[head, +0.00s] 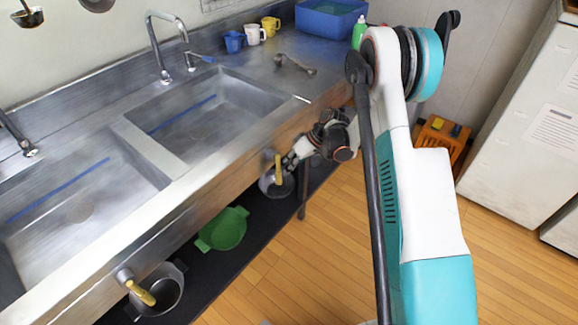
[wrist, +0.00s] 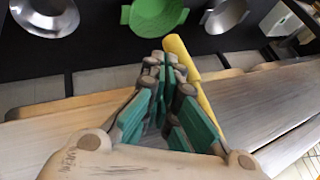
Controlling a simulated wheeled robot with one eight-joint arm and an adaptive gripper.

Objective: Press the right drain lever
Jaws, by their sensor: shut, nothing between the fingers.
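The right drain lever (head: 278,168) is a short yellow handle on a round mount on the front of the steel counter, below the right sink. My gripper (head: 289,161) is right beside it, on its right side in the head view. In the wrist view the same yellow lever (wrist: 186,67) runs along the right side of my gripper's fingertips (wrist: 165,64), which are shut and empty. I cannot tell whether they touch it. The left drain lever (head: 141,293), also yellow, is on the counter front below the left sink.
A green pot (head: 222,229) and metal pots (head: 160,292) stand on the dark shelf under the counter. Blue (head: 233,42), white and yellow mugs and a blue tub (head: 331,20) are on the countertop.

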